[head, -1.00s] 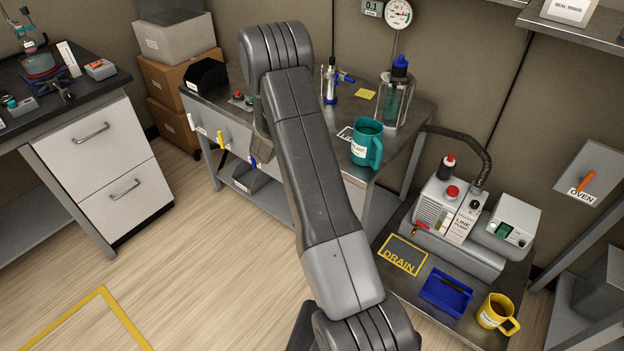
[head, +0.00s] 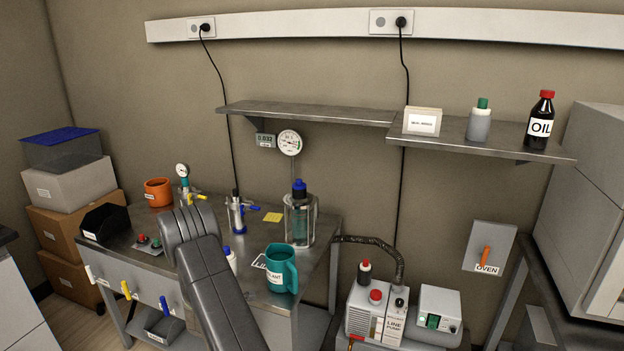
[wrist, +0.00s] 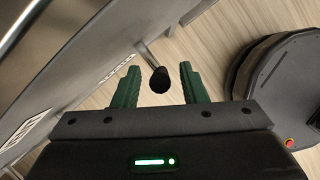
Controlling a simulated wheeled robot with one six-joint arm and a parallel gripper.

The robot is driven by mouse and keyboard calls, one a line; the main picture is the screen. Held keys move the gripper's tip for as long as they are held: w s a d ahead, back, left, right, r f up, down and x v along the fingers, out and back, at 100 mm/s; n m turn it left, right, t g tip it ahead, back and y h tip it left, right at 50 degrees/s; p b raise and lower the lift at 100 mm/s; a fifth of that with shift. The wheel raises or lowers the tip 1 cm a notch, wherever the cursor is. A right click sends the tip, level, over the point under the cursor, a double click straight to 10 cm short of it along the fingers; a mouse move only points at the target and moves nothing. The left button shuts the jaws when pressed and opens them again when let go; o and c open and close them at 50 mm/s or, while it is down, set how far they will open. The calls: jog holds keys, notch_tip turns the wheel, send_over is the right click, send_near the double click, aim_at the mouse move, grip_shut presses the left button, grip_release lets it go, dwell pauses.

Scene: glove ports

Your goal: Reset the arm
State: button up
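My arm (head: 215,290) rises from the bottom of the head view, its bent joint in front of the bench. My gripper does not show in the head view. In the wrist view my gripper (wrist: 160,88) has two green fingers standing well apart. A dark rounded knob on a grey stem (wrist: 159,79) shows between the fingers in the picture. I cannot tell how far beyond the fingertips it is, and neither finger visibly touches it. Nothing is held.
My round base (wrist: 285,85) and open floor show in the wrist view.

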jog(key=shift+x, duration=1.15)
jog(key=v, duration=1.4)
jog(key=x, duration=1.4)
jog(key=shift+d+f+b, duration=0.1)
jog(key=shift+f+b, duration=0.2)
jog(key=shift+b, duration=0.3)
jog(key=y+b, duration=0.2)
jog(key=b, duration=0.1)
jog(key=shift+d+t, duration=0.25)
jog(key=shift+t, duration=0.05)
jog(key=shift+b, duration=0.55)
jog(key=shift+s+d+r+y+b, duration=0.15)
jog(key=shift+r+y+b, duration=0.15)
jog(key=shift+b, duration=0.3)
